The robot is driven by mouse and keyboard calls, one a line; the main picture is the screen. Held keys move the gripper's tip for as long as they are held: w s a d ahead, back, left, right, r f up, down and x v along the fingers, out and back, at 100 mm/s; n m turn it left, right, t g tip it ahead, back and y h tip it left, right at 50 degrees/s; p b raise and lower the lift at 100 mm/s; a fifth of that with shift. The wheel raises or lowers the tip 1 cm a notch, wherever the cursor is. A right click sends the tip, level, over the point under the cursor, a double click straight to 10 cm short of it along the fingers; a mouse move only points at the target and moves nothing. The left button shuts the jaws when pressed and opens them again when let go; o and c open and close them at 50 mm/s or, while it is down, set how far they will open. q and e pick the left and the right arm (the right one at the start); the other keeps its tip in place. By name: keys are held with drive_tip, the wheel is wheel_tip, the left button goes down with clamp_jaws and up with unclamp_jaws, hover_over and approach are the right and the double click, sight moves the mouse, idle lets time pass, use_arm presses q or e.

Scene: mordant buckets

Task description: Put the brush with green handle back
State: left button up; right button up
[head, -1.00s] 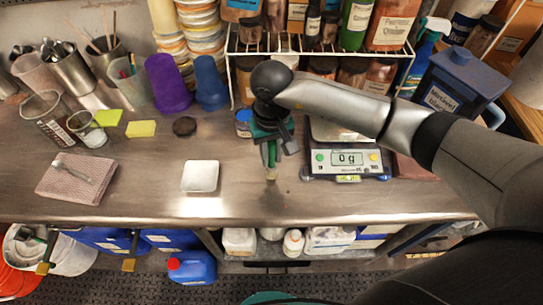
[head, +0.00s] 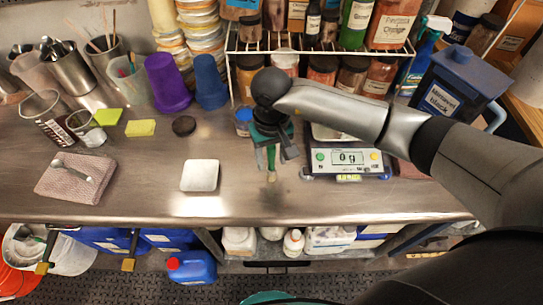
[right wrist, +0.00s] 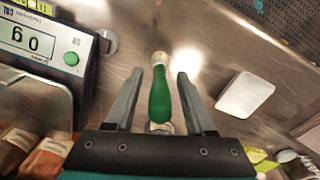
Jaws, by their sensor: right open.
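The brush with the green handle (right wrist: 160,100) is between the spread fingers of my right gripper (right wrist: 161,100) in the right wrist view, with a gap on both sides. I cannot tell whether the pale tip touches the bench. My left gripper is not in view.
The scale (head: 346,158) is close right of the gripper. A white dish (head: 200,175) lies left. A wire rack (head: 310,50) with jars stands behind. Cups with tools, including a translucent one (head: 133,88), stand back left beside purple (head: 167,84) and blue (head: 210,84) cups. The front bench is clear.

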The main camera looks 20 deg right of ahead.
drive_tip(key=shift+r, duration=0.1)
wheel_tip(320, 180, up, 12)
drive_tip(key=shift+r, duration=0.1)
idle(0.4)
